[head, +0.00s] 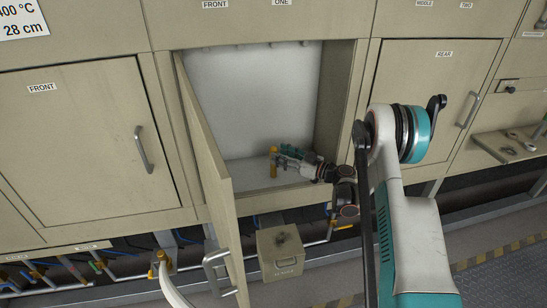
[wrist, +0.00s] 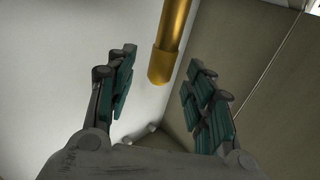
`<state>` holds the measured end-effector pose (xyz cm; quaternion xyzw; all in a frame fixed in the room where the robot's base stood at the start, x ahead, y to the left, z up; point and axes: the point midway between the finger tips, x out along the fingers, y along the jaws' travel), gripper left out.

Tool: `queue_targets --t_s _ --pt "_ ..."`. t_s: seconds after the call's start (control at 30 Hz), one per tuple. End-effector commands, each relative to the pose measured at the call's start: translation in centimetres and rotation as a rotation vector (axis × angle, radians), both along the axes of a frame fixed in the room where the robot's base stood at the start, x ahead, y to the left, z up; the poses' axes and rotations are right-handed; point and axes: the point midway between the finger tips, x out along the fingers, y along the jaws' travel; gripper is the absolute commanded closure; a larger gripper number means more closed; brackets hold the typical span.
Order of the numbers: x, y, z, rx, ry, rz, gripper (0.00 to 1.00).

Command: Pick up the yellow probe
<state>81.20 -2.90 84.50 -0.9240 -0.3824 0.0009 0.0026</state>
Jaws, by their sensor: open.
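The yellow probe (head: 273,160) stands upright inside the open furnace compartment, near its floor, in the head view. In the wrist view the yellow probe (wrist: 171,45) is a golden rod with a rounded end, entering from the top edge between and beyond my fingers. My gripper (head: 280,156) reaches into the compartment from the right, with its fingertips close to the probe. In the wrist view my gripper (wrist: 160,75) is open, with one teal-padded finger on each side and nothing held. I cannot tell whether a finger touches the probe in the head view.
The compartment door (head: 205,175) is swung open on the left. The compartment's right wall (head: 334,95) is close to my arm. A box (head: 283,253) stands below the opening. A shelf (head: 510,143) with small items is at the far right.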

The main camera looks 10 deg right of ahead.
Motion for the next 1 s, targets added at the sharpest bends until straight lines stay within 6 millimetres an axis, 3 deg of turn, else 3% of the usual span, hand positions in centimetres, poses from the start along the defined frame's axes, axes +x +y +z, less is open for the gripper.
queue_targets --t_s 0.23,0.5,0.7,1.0 --pt "2.4 2.7 -0.3 0.000 0.000 0.002 0.52" --pt "2.8 2.9 -0.1 0.000 0.000 0.000 0.52" --pt "2.8 2.9 -0.1 0.000 0.000 0.001 0.97" --pt "2.8 2.9 -0.1 0.000 0.000 0.000 1.00"
